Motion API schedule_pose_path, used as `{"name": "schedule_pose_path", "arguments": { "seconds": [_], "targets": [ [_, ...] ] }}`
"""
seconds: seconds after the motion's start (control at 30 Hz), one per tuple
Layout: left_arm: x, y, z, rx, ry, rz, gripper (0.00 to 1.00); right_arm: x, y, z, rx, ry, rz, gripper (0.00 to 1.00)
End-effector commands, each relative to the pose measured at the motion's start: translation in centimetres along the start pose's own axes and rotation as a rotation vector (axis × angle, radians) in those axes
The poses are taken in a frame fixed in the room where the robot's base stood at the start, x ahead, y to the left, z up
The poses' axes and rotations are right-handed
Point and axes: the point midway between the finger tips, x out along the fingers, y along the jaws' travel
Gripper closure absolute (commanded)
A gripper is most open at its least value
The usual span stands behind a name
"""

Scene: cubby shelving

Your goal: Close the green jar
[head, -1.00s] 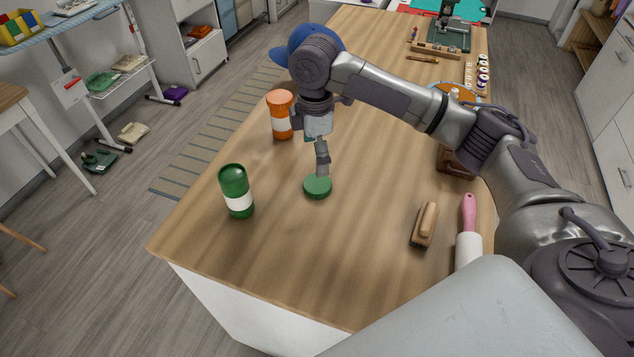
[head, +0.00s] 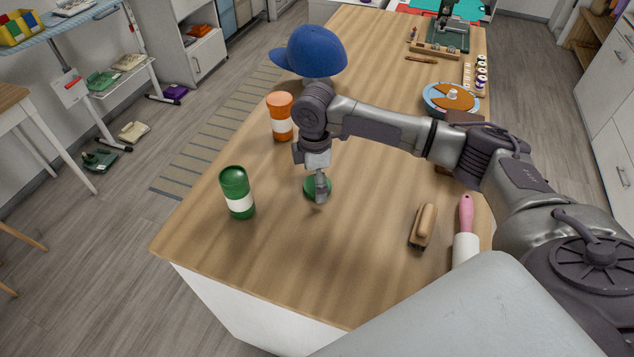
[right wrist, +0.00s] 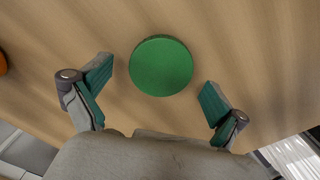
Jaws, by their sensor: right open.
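The green jar (head: 236,186) stands upright on the wooden table, with a white band around its lower part. A round green lid (head: 310,186) lies flat on the table to the right of the jar, apart from it. My right gripper (head: 321,190) is above the lid and partly hides it in the head view. In the right wrist view the lid (right wrist: 161,65) lies just beyond and between the two spread fingers, and my right gripper (right wrist: 155,92) is open and empty. My left gripper is not in view.
An orange jar (head: 280,117) with a white band and a blue cap (head: 312,50) stand behind. A wooden brush (head: 424,226) and a pink-handled roller (head: 467,235) lie at the right. The table (head: 290,270) is clear in front of the jar.

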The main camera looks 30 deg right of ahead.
Motion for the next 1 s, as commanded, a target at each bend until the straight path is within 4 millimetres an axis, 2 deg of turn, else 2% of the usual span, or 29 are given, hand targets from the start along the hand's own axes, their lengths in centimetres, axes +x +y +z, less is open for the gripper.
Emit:
{"name": "schedule_pose_path", "arguments": {
  "seconds": [0.37, 0.47, 0.67, 1.0],
  "targets": [
    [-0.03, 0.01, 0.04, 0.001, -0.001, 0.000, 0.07, 0.41, 0.02, -0.02, 0.000, 0.001, 0.001, 0.02],
    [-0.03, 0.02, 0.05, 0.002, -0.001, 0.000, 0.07, 0.40, 0.02, -0.03, -0.001, 0.001, 0.001, 0.16],
    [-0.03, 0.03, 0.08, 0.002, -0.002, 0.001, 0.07, 0.38, 0.01, -0.02, 0.000, 0.001, 0.001, 0.49],
    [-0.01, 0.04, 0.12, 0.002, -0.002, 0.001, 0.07, 0.34, 0.02, -0.02, 0.000, 0.001, 0.001, 0.50]
  ]
}}
